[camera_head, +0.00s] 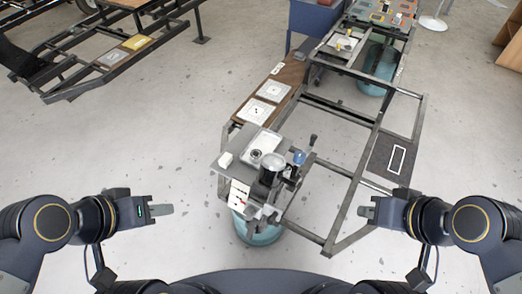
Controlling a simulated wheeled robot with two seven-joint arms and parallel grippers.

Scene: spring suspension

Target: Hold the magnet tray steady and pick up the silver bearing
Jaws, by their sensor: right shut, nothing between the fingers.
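A pale tray (270,134), which looks like the magnet tray, lies on a grey plate at the near end of the frame bench. A small dark-ringed round part (256,153) sits at its near side; it may be the silver bearing, but it is too small to be sure. My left gripper (166,210) is left of the bench, apart from everything and seen from the side, so its finger gap is hidden. My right gripper (366,212) is shut and empty, right of the bench's near end and well away from the tray.
A silver cylinder (272,162) and a blue-topped device (298,158) stand just in front of the tray. A white block (226,160) sits on the plate's left. Dark metal rails (343,213) run along the right. Floor is open on the left.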

